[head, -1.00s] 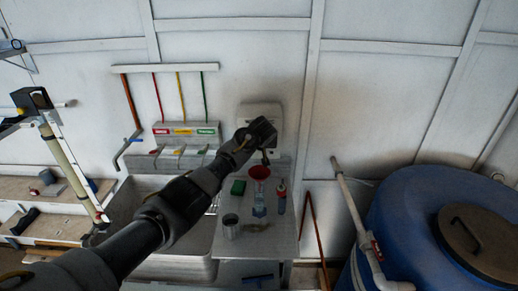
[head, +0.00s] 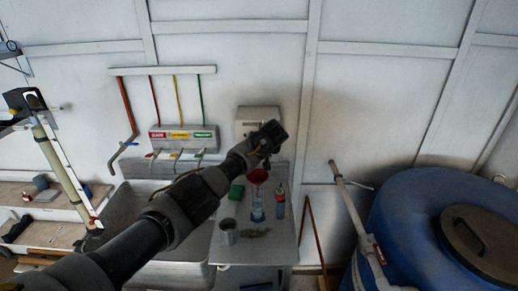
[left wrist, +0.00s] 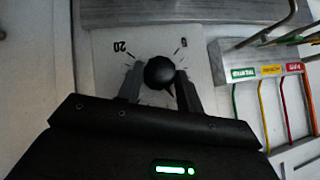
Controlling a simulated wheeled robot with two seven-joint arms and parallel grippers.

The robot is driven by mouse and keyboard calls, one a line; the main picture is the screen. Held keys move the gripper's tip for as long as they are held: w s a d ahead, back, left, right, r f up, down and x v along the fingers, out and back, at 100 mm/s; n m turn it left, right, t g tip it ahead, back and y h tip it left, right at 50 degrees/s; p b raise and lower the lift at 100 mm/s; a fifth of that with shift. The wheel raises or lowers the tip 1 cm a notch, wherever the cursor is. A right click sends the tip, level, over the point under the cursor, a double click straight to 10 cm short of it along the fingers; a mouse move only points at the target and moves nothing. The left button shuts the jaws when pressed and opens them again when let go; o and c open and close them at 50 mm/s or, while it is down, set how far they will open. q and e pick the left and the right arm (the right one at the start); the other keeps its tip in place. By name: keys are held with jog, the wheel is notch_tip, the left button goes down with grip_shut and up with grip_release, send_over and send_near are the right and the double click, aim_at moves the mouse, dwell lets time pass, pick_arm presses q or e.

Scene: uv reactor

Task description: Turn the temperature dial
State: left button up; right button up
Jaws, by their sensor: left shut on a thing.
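The temperature dial (left wrist: 159,72) is a round black knob with a pointed tip on a pale plate (left wrist: 106,73) marked with ticks and "20". The pointer faces down and slightly right in the left wrist view. My left gripper (left wrist: 158,78) has one finger on each side of the knob and is shut on it. In the head view the left gripper (head: 268,140) is in front of a pale wall box (head: 258,113), and the knob is hidden behind it. My right gripper is in neither view.
A panel with labelled taps (head: 184,138) hangs left of the box above a sink (head: 150,200). Below my gripper stand a red funnel (head: 258,175) on a clear bottle, a spray bottle (head: 281,200) and a metal cup (head: 228,231). A blue barrel (head: 400,220) stands right.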

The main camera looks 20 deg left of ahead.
pick_arm(q)
jog(key=o, duration=1)
jog(key=b+v, duration=0.4)
jog(key=v, duration=0.6)
jog(key=shift+s+d+r, duration=0.15)
jog(key=shift+s+r, duration=0.1)
jog(key=shift+r, duration=0.05)
